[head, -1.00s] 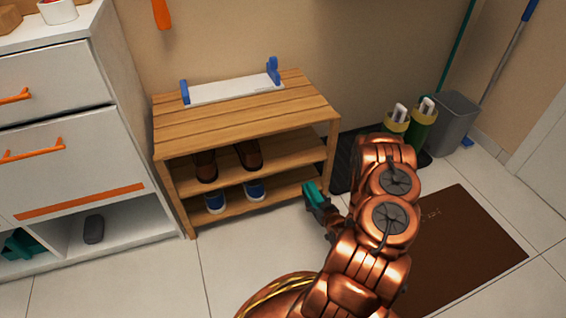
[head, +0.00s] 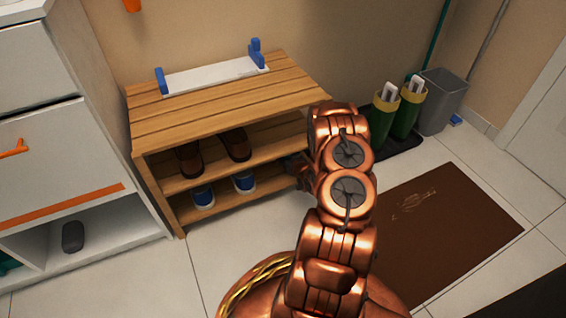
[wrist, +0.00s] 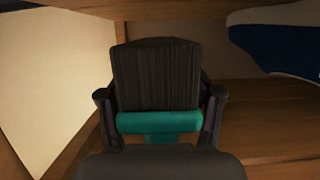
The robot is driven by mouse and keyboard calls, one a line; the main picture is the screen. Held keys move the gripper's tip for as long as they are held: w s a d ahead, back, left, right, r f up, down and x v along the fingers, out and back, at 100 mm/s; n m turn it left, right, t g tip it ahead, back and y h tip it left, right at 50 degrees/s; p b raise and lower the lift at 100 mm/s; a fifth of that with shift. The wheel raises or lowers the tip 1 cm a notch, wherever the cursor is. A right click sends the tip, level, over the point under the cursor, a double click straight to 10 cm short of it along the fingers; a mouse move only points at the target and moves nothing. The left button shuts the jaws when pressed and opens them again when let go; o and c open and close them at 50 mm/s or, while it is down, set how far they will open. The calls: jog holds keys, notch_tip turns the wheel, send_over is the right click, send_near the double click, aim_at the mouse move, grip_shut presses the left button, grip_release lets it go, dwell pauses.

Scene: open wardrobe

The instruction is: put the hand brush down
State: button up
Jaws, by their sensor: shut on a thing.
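The hand brush (wrist: 158,122) has a green body and dark bristles. In the wrist view it sits between the two fingers of my gripper (wrist: 160,96), which is shut on it. In the head view my gripper (head: 299,168) is at the right end of the wooden shoe rack (head: 215,100), near its lower shelf; my arm partly hides it, and the brush cannot be made out there. Wood surrounds the brush in the wrist view. I cannot tell whether the brush touches the shelf.
Blue shoes (head: 243,182) stand on the lower shelf; one blue and white shoe (wrist: 275,50) shows close by at upper right in the wrist view. Brown shoes (head: 236,144) are on the shelf above. Green boots (head: 383,118) stand right of the rack. A brown mat (head: 440,230) lies on the floor.

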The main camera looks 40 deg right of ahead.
jog(key=shift+x, duration=0.8)
jog(key=shift+w+d+f+b, duration=0.1)
jog(key=shift+w+d+b, duration=0.15)
jog(key=shift+b, duration=0.25)
notch_tip(320, 180, down, 3)
jog(key=shift+f+b, duration=0.1)
jog(key=shift+b, duration=0.9)
jog(key=o, duration=1.4)
jog(key=p+v, duration=0.4)
jog(key=v, duration=0.8)
jog(key=shift+s+a, duration=0.1)
